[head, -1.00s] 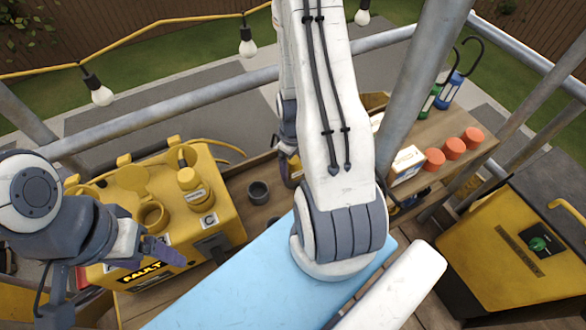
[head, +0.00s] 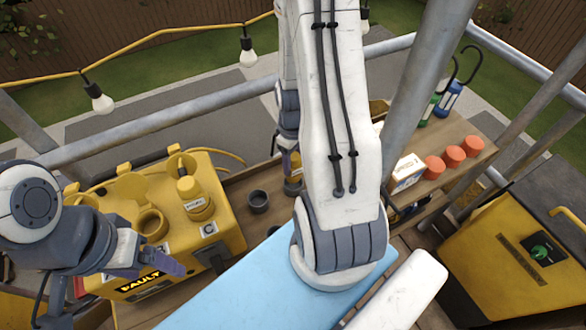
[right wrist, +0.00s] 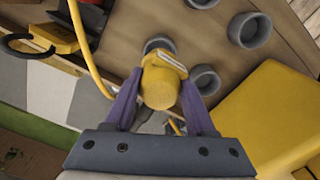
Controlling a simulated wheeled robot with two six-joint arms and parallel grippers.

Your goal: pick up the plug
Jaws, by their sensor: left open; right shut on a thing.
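A yellow plug (right wrist: 160,85) with a pale label band shows in the right wrist view. The purple fingers of my right gripper (right wrist: 160,100) are shut on it from both sides. A grey ring shows just beyond its far end; I cannot tell whether the plug sits in it. In the head view my right gripper (head: 291,163) is mostly hidden behind my arm. Another yellow plug-like piece (head: 195,197) with a label stands on the yellow FAULT box (head: 228,222). My left gripper (head: 148,264) is open and empty in front of that box.
A grey cup (head: 258,199) stands on the wooden deck, and several show in the right wrist view (right wrist: 249,29). A yellow cable (right wrist: 88,50) runs beside the plug. A light blue panel (head: 245,290) lies in front. A metal pole (head: 412,90) rises at the right.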

